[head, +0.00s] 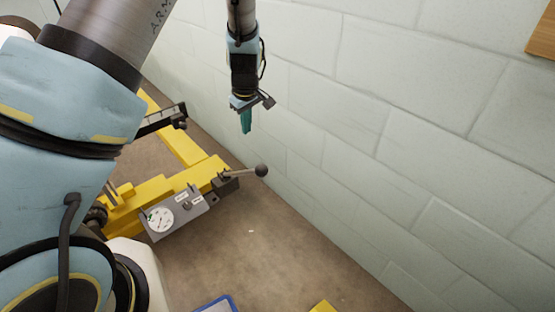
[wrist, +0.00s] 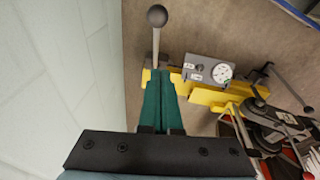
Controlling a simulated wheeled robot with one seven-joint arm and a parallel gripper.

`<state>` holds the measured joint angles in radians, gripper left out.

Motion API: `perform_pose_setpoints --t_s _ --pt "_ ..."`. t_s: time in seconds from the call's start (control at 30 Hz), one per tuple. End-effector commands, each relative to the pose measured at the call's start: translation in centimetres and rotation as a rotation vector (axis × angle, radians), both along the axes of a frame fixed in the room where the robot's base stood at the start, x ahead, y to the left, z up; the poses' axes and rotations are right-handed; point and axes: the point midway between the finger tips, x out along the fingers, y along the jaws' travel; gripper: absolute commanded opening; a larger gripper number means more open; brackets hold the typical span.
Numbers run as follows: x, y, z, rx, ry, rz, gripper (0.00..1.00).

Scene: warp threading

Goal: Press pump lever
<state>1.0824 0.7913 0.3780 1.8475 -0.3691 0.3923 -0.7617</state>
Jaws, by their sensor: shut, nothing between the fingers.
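The pump lever (head: 245,172) is a thin metal rod with a dark ball knob (head: 262,170), sticking out to the right from the end of a yellow machine (head: 150,192). In the wrist view the ball knob (wrist: 157,15) is at the top, with the rod running down toward the yellow body. My gripper (head: 246,122) has teal fingers, shut and empty, pointing down. In the head view it hangs above the lever, apart from it. In the wrist view the fingertips (wrist: 160,75) overlap the lower end of the rod; the height gap is hard to tell there.
A grey panel with a round white gauge (head: 160,219) and small labels sits on the yellow machine. A pale block wall (head: 350,110) stands close on the right. Brown floor (head: 270,255) in front is mostly clear, with a blue-edged item (head: 218,304) at the bottom.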

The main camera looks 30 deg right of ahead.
Motion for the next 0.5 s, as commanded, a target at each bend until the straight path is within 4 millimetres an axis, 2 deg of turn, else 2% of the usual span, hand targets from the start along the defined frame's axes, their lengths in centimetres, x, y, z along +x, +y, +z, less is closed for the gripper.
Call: perform_pose_setpoints --t_s 0.13,0.5 --pt "-0.14 -0.73 -0.41 -0.001 -0.005 0.003 0.00" --pt "-0.05 -0.66 -0.78 -0.001 -0.004 0.003 0.00"
